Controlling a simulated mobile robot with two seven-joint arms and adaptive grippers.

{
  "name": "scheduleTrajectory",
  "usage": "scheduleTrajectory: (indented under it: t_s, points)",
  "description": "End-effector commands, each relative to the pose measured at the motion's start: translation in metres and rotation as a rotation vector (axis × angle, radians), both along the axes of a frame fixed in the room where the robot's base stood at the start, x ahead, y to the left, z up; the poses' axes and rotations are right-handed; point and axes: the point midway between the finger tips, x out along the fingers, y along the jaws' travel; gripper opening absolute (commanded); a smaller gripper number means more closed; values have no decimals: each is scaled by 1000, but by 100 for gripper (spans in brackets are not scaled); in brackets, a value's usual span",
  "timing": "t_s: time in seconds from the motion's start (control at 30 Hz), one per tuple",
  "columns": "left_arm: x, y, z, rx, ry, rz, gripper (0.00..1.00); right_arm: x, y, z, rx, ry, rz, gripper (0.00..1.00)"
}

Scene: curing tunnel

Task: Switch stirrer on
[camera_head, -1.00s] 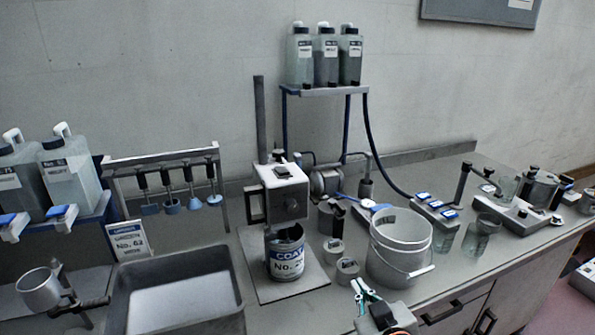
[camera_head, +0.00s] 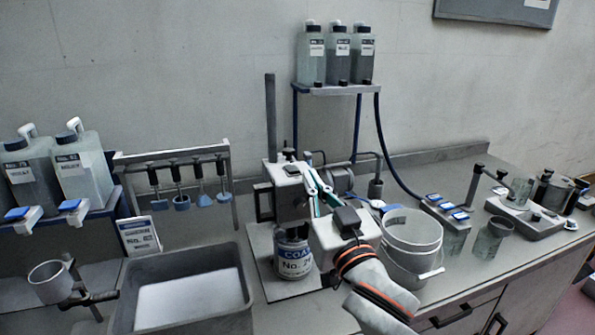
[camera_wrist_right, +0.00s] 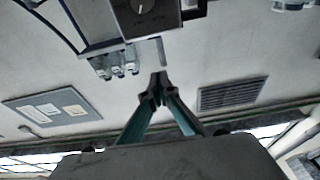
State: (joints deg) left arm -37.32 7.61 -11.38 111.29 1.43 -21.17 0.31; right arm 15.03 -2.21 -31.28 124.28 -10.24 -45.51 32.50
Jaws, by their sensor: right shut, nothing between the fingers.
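The stirrer has a pale box-shaped head (camera_head: 285,173) on an upright column, with a small dark piece on top. A can labelled "COAT No. 24" (camera_head: 296,262) stands under the head on the stirrer's base plate. My right gripper (camera_head: 312,180) is shut and empty, its green fingers at the right front of the stirrer head in the head view. I cannot tell whether they touch it. In the right wrist view the shut fingertips (camera_wrist_right: 157,88) point toward a dark box with a round knob (camera_wrist_right: 141,7) at the top edge. My left gripper is out of view.
A white bucket (camera_head: 411,230) stands right of the can, partly behind my right gripper. A grey tray (camera_head: 243,318) lies at front left. Several small stirring paddles hang on a rack (camera_head: 172,153) behind it. A bottle shelf (camera_head: 338,90) rises behind the stirrer.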

Motion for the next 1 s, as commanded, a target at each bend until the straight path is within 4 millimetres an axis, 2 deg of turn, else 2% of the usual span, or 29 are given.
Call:
scheduleTrajectory:
  t_s: [0.17, 0.67, 0.7, 0.8, 1.0]
  points:
    - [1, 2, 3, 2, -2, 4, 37, 13, 4, 4, -1, -1, -1, 0]
    - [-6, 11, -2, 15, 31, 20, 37, 95, 30, 23, -2, -1, 0, 0]
    - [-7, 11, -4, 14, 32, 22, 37, 93, 29, 12, -4, 4, -2, 0]
    - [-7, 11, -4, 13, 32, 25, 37, 91, 29, -1, -2, 4, 0, 0]
    - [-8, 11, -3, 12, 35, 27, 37, 89, 28, -16, -1, 1, -1, 0]
